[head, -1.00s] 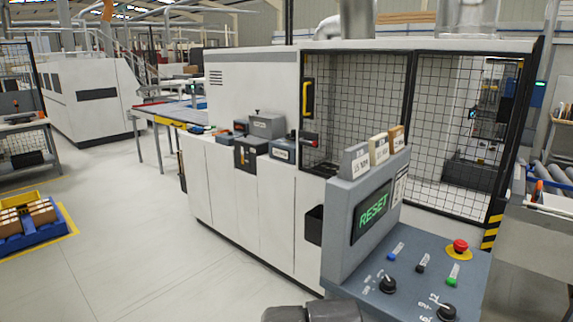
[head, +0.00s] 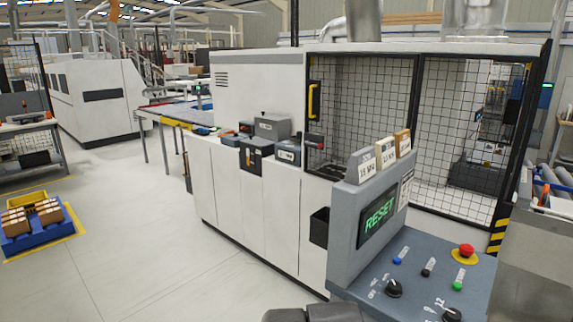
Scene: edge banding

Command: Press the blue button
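The blue button (head: 397,261) sits on the sloped top of the grey-blue control panel (head: 416,285) at the lower right. It is the leftmost of a row with a black button (head: 426,273) and a green button (head: 457,286). A small white label stands behind each. The panel's screen (head: 378,215) reads RESET in green. Part of my arm shows at the bottom edge, left of the panel. My gripper's fingers cannot be made out there, and nothing of mine touches the buttons.
A red emergency stop (head: 465,251) on a yellow ring and two black knobs (head: 393,288), (head: 451,314) surround the buttons. The white machine (head: 262,205) with a mesh guard stands behind the panel. Open floor (head: 140,240) lies at left, with a blue pallet (head: 42,236) of boxes.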

